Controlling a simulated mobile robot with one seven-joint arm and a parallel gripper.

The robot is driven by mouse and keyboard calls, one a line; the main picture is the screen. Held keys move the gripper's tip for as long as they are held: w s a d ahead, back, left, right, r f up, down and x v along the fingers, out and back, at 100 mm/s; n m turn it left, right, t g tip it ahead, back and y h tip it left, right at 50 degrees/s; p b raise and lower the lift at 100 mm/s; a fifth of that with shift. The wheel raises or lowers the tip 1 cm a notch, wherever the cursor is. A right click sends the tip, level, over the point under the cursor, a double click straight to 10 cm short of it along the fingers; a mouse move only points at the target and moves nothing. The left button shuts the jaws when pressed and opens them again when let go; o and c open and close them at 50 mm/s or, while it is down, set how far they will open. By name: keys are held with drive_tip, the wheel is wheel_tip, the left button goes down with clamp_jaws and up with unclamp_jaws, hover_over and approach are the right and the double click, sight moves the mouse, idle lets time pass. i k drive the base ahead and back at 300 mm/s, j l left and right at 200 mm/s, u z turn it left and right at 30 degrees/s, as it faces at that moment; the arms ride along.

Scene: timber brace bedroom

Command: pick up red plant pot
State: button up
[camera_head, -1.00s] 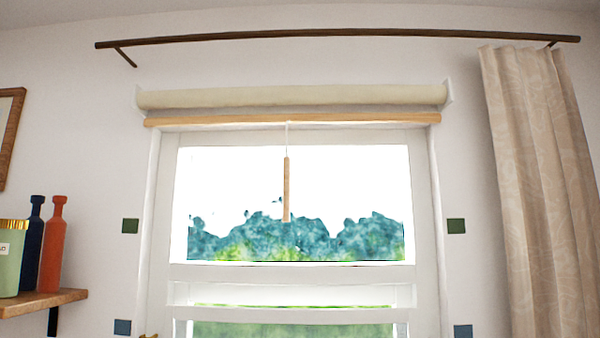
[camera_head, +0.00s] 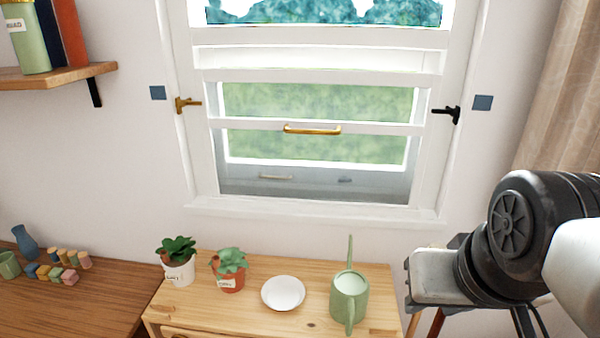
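The red plant pot (camera_head: 230,282) stands upright on a light wooden cabinet (camera_head: 208,322) below the window. It is terracotta red with a white label and holds a green leafy plant. A white pot (camera_head: 179,273) with a similar plant stands close to its left. A white round dish (camera_head: 283,293) lies to its right. My arm shows at the right edge of the view, apart from the pot. My gripper's fingers cannot be made out.
A green watering can (camera_head: 349,298) stands right of the dish. A wooden desk (camera_head: 100,295) at left holds small coloured blocks (camera_head: 60,265), a blue vase (camera_head: 25,242) and a green cup (camera_head: 9,265). A wall shelf (camera_head: 60,75) is at upper left. The window (camera_head: 315,130) is behind the cabinet.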

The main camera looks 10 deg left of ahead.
sight(229, 266)
drive_tip(key=j, duration=2.2)
